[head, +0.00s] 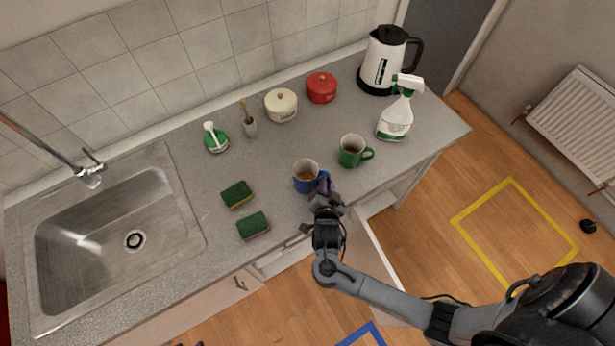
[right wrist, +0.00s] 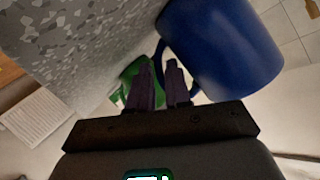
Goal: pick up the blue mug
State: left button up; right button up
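The blue mug (head: 306,176) stands upright on the grey counter, with brown contents showing inside. Its handle points toward my right gripper (head: 324,193), which is close against the mug's right front side. In the right wrist view the blue mug (right wrist: 222,48) fills the upper right. The two dark fingers of my right gripper (right wrist: 159,80) are apart with a narrow gap, and the mug's handle is at their tips. I cannot tell whether the fingers touch the handle. My left gripper is not in view.
A green mug (head: 352,151) stands right of the blue mug. Two sponges (head: 237,194) lie to the left, beside the sink (head: 110,240). A spray bottle (head: 396,112), kettle (head: 385,62), red pot (head: 321,88) and cream pot (head: 281,105) stand farther back.

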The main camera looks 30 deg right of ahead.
grip_shut()
jog(key=shift+r, duration=0.25)
dwell(0.5)
